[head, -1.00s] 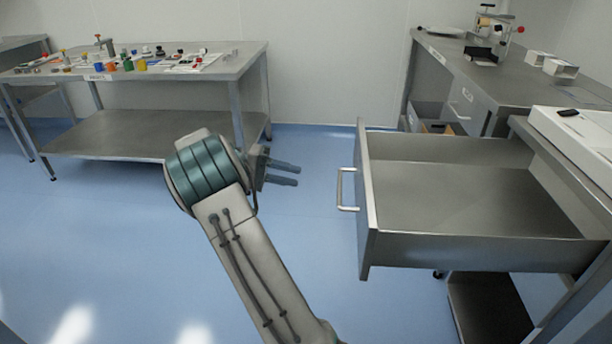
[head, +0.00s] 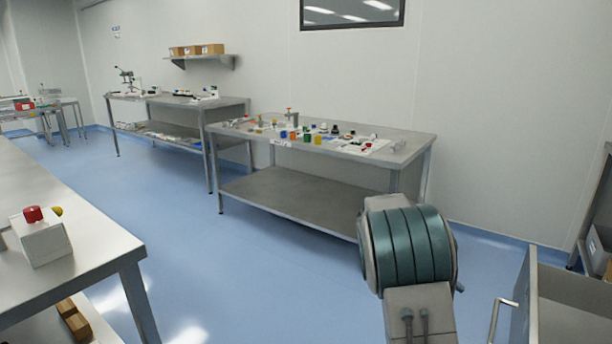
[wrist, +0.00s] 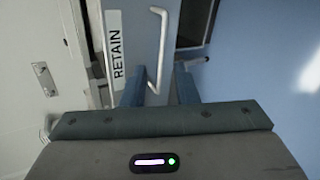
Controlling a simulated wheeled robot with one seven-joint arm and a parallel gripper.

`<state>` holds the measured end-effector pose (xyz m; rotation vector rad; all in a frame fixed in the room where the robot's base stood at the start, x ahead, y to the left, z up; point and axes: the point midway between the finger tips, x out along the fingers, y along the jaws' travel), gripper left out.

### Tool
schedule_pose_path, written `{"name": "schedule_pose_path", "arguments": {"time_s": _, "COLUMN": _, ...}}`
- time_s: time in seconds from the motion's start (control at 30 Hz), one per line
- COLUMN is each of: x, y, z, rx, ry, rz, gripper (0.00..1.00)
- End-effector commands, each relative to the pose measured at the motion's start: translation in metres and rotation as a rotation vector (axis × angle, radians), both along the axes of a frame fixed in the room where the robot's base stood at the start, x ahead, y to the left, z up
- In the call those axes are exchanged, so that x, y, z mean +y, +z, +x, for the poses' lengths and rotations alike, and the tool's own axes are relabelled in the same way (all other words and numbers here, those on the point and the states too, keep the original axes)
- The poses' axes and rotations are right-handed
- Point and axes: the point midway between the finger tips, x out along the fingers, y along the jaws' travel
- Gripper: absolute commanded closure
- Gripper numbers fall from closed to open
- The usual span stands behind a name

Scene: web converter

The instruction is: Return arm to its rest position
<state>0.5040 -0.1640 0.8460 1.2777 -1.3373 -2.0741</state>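My arm (head: 405,250) shows at the lower right of the head view, bent at its teal-banded joint. My gripper is hidden there behind that joint. In the wrist view my gripper (wrist: 160,82) is open, its two blue fingers apart with nothing held. Beyond the fingers is the grey drawer front (wrist: 137,30) with a RETAIN label (wrist: 115,55) and a bar handle (wrist: 160,40). The handle appears between the fingers in the picture; I see no grip on it. In the head view the pulled-out drawer (head: 525,300) is partly cut off at the lower right.
A steel table (head: 400,150) with several small coloured parts stands ahead. Another bench (head: 225,102) stands behind it to the left. A near table (head: 90,255) at left bears a box with a red button (head: 40,240). Blue floor (head: 230,260) is clear between.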

Motion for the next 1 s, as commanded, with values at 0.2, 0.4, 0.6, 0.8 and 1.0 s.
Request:
{"name": "schedule_pose_path", "arguments": {"time_s": 0.2, "x": 0.023, "y": 0.052, "z": -0.046, "rx": -0.101, "ry": 0.083, "rz": 0.288, "gripper": 0.73}}
{"name": "schedule_pose_path", "arguments": {"time_s": 0.4, "x": 0.055, "y": 0.088, "z": -0.086, "rx": -0.212, "ry": 0.179, "rz": 0.509, "gripper": 0.73}}
{"name": "schedule_pose_path", "arguments": {"time_s": 0.6, "x": 0.091, "y": 0.122, "z": -0.125, "rx": -0.338, "ry": 0.289, "rz": 0.688, "gripper": 0.73}}
{"name": "schedule_pose_path", "arguments": {"time_s": 0.8, "x": 0.126, "y": 0.153, "z": -0.165, "rx": -0.476, "ry": 0.403, "rz": 0.821, "gripper": 0.73}}
{"name": "schedule_pose_path", "arguments": {"time_s": 1.0, "x": 0.153, "y": 0.171, "z": -0.195, "rx": -0.594, "ry": 0.498, "rz": 0.895, "gripper": 0.73}}
